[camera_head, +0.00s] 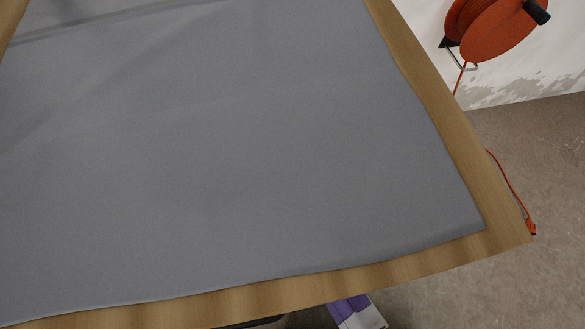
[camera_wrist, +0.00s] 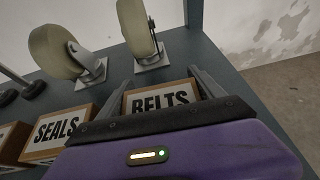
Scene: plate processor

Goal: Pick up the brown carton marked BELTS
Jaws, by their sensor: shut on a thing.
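The brown carton marked BELTS (camera_wrist: 160,99) stands on a dark blue-grey shelf surface (camera_wrist: 185,53) in the wrist view. Its white label with black letters faces me, and its lower part is hidden behind my purple gripper body. My gripper (camera_wrist: 160,80) has one finger along each side of the carton and is shut on it. The carton seems to rest at shelf level; I cannot tell whether it touches the shelf. The head view does not show the carton.
A carton marked SEALS (camera_wrist: 58,134) stands just left, with another carton (camera_wrist: 10,138) beyond it. Two caster wheels (camera_wrist: 54,52) (camera_wrist: 137,28) stand behind. The head view shows a wooden table (camera_head: 450,120) with a grey cloth (camera_head: 240,160) and an orange cable reel (camera_head: 490,28).

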